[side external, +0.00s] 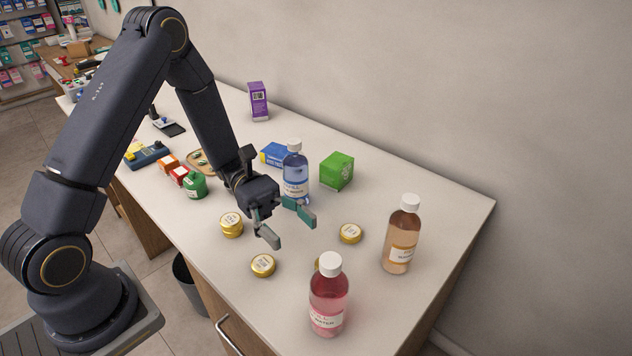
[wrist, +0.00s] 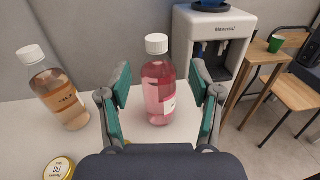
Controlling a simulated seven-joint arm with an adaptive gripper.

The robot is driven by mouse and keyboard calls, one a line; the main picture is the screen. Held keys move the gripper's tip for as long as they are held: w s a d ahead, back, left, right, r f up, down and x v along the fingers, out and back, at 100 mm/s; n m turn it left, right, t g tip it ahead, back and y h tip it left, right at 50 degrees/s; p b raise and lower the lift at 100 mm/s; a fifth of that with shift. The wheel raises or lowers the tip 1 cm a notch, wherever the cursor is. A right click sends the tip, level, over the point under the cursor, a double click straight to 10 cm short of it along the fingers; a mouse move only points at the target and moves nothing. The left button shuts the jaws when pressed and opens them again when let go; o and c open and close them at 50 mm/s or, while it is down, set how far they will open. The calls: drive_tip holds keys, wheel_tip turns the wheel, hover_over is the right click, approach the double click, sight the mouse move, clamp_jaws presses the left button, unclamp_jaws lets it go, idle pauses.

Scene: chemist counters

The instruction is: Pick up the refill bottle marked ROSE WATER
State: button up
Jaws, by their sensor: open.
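A bottle of pink-red liquid with a white cap (side external: 328,290) stands upright near the counter's front edge; its label is only partly legible, ending in what looks like "WATER". In the wrist view this pink bottle (wrist: 158,90) stands ahead, framed between the two fingers. My gripper (side external: 287,226) is open and empty above the counter, behind and left of the pink bottle, apart from it. An amber bottle (side external: 402,235) stands to its right and shows at left in the wrist view (wrist: 58,95). A blue bottle (side external: 295,172) stands just behind my gripper.
Gold-lidded tins lie around the gripper: a left one (side external: 231,226), a front one (side external: 263,265) and a right one (side external: 350,233). Another is partly hidden behind the pink bottle. A green box (side external: 337,171) and a blue box (side external: 274,154) stand farther back. The counter's right end is bare.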

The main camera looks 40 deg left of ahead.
sight(330, 259)
drive_tip(key=d, duration=0.4)
drive_tip(key=shift+s+d, duration=0.3)
drive_tip(key=shift+s, duration=0.05)
drive_tip(key=d, duration=0.5)
drive_tip(key=shift+s+d+r, duration=0.1)
drive_tip(key=shift+r, duration=0.05)
drive_tip(key=shift+c, duration=0.2)
clamp_jaws()
